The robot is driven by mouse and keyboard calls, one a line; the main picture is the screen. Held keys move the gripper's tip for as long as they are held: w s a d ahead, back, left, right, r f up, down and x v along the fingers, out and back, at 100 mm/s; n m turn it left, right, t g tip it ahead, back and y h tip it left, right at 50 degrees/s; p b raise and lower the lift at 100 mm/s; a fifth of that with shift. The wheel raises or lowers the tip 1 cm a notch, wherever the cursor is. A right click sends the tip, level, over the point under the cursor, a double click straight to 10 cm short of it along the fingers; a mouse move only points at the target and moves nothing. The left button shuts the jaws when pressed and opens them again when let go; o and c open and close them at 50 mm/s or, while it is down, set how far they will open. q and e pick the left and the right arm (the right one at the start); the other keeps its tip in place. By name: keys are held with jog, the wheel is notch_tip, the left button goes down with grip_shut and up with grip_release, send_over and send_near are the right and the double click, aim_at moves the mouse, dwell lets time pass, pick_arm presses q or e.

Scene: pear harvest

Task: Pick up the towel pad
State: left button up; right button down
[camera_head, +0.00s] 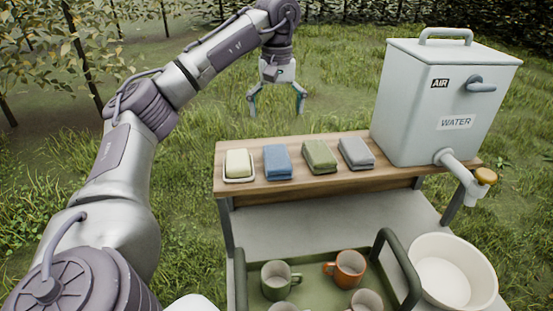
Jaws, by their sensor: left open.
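Three folded cloth pads lie in a row on the wooden shelf: a blue one (277,159), a green one (319,154) and a grey one (356,152). I cannot tell which of them is the towel pad. My left gripper (276,110) is open and empty, its fingers pointing down. In the picture it shows just above the blue pad, beyond the shelf's back edge, apart from all the pads. My right gripper is not in view.
A yellow block in a white dish (239,178) sits left of the pads on the wooden shelf (300,189). A large water container (413,110) with a tap stands at right. Below are a green tray (240,280) with several mugs and a white basin (483,270).

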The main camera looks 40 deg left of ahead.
aim_at(277, 156)
pick_arm(q)
notch_tip(277, 156, down, 8)
jog(key=shift+p, duration=0.4)
jog(key=f, duration=0.1)
jog(key=f+p, duration=0.2)
jog(key=f, duration=0.1)
jog(key=shift+s+d, duration=0.2)
jog(key=shift+s, duration=0.05)
jog(key=shift+f, duration=0.65)
jog(key=c, duration=1.2)
jog(key=shift+c, duration=0.2)
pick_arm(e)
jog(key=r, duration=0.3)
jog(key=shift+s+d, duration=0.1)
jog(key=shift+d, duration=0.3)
